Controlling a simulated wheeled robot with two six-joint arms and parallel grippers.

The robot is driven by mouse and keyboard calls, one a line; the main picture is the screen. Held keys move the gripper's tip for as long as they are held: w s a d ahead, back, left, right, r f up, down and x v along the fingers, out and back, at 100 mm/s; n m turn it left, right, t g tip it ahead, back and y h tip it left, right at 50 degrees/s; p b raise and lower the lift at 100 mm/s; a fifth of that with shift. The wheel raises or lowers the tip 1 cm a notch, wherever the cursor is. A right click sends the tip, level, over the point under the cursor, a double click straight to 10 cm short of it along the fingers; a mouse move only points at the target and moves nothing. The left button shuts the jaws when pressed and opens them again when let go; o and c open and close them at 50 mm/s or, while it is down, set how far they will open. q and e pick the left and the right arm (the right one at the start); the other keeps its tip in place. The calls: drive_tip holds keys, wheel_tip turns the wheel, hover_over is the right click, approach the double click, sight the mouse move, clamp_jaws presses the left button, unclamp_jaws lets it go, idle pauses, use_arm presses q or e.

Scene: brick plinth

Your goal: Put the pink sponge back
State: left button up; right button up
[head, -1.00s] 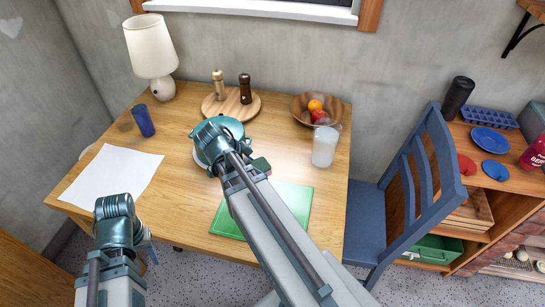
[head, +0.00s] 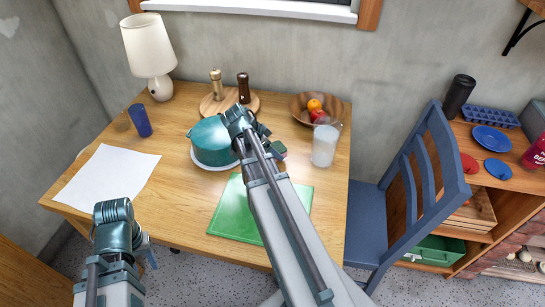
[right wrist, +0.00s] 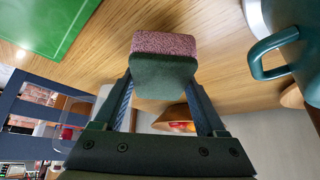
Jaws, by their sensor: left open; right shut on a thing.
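The pink sponge (right wrist: 164,44) with its dark green scouring side is clamped between the fingers of my right gripper (right wrist: 164,82) in the right wrist view. In the head view the sponge (head: 279,149) shows only as a small patch beside my right gripper (head: 266,138), just right of the teal pot, mostly hidden by the arm. It appears to be held above the table; the exact height is unclear. My left gripper (head: 146,241) is open and empty near the table's front left edge, its fingers mostly hidden by my wrist.
The teal pot (head: 209,140) stands close left of the sponge. A glass of milk (head: 324,146) and a fruit bowl (head: 299,107) stand to the right and behind. The green board (head: 236,212) lies in front. White paper (head: 108,179) covers the left side.

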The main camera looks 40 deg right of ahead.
use_arm(q)
drive_tip(key=shift+f+b, duration=0.6)
drive_tip(key=shift+f, duration=0.5)
use_arm(e)
drive_tip(key=shift+f, duration=1.1)
use_arm(q)
drive_tip(key=shift+f, duration=0.1)
use_arm(e)
drive_tip(key=shift+f, duration=0.1)
drive_tip(key=shift+f, duration=0.15)
drive_tip(key=o, duration=1.1)
drive_tip(key=shift+o, duration=0.2)
drive_tip(key=shift+r, duration=0.2)
